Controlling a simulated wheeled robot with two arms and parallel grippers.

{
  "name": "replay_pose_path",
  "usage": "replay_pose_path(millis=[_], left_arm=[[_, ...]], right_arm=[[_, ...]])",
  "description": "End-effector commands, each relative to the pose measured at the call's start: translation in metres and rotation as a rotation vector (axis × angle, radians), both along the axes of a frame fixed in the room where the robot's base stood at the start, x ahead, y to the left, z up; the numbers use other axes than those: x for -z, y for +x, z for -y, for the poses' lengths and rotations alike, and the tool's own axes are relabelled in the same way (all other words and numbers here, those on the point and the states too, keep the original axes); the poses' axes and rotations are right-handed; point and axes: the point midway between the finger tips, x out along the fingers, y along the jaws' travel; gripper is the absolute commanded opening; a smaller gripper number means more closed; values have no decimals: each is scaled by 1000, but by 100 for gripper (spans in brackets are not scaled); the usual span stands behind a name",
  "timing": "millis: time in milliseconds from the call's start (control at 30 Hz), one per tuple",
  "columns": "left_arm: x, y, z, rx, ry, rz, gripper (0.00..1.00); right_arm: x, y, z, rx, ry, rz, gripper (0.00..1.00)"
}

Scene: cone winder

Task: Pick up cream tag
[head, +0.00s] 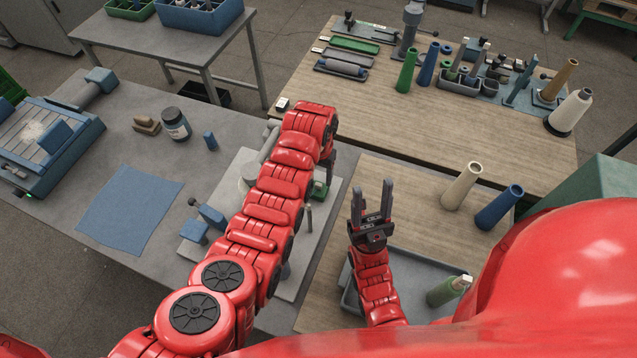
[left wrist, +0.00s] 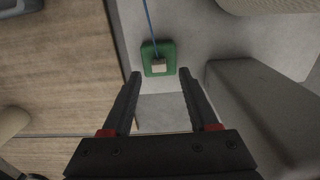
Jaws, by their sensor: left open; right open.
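In the left wrist view a small cream tag (left wrist: 158,66) lies at the near edge of a green block (left wrist: 157,50). A thin blue line runs up from the block. My left gripper (left wrist: 160,76) is open and empty, pointing at the tag, which shows between its fingertips. The gap in depth is hard to judge. In the head view the green block (head: 320,190) is partly hidden by my left arm, and I cannot make out the tag there. My left gripper (head: 329,163) is just above the block. My right gripper (head: 372,203) is open and empty.
The block is on a light grey plate (head: 322,218) with upright parts. A grey tray (head: 420,268) holds a green cone (head: 446,290) at the right. A cream cone (head: 462,186) and blue cone (head: 499,207) stand behind it. A blue cloth (head: 130,208) lies left.

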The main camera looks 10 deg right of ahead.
Motion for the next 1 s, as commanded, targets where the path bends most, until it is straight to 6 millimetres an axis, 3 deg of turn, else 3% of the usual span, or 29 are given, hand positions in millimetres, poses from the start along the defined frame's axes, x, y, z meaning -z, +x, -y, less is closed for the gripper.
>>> replay_pose_path(millis=[300,633,967,1000], left_arm=[[24,-1,0,-1,3,-6,60],[27,-1,1,-1,0,-2,60],[27,-1,0,-1,1,-3,2],[27,-1,1,-1,0,-2,1]], right_arm=[[-10,0,0,0,0,0,50],[-10,0,0,0,0,0,50],[-10,0,0,0,0,0,50],[-10,0,0,0,0,0,50]])
